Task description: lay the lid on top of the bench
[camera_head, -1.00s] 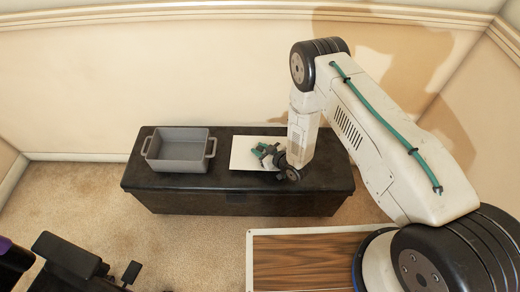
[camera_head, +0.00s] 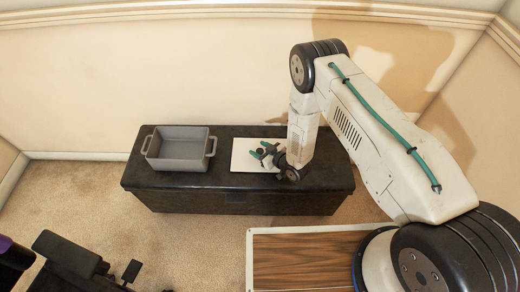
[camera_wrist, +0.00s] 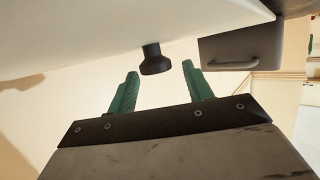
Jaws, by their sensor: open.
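The lid (camera_head: 242,161) is a flat white plate with a dark knob. It lies on the black bench (camera_head: 325,190), right of the middle of its top. My gripper (camera_head: 262,150) is over the lid, coming in low from the right. Its green fingers are apart. In the wrist view, the picture is turned over: the black knob (camera_wrist: 154,65) stands out from the white lid (camera_wrist: 70,38) just past and between my open fingertips (camera_wrist: 160,69). The knob is not gripped. Part of the lid's right side is hidden by my gripper in the head view.
A grey pot with two side handles (camera_head: 180,150) stands on the bench left of the lid; it also shows in the wrist view (camera_wrist: 228,52). A narrow dark strip lies between them. The bench's right end is clear. A cream wall (camera_head: 150,70) rises behind.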

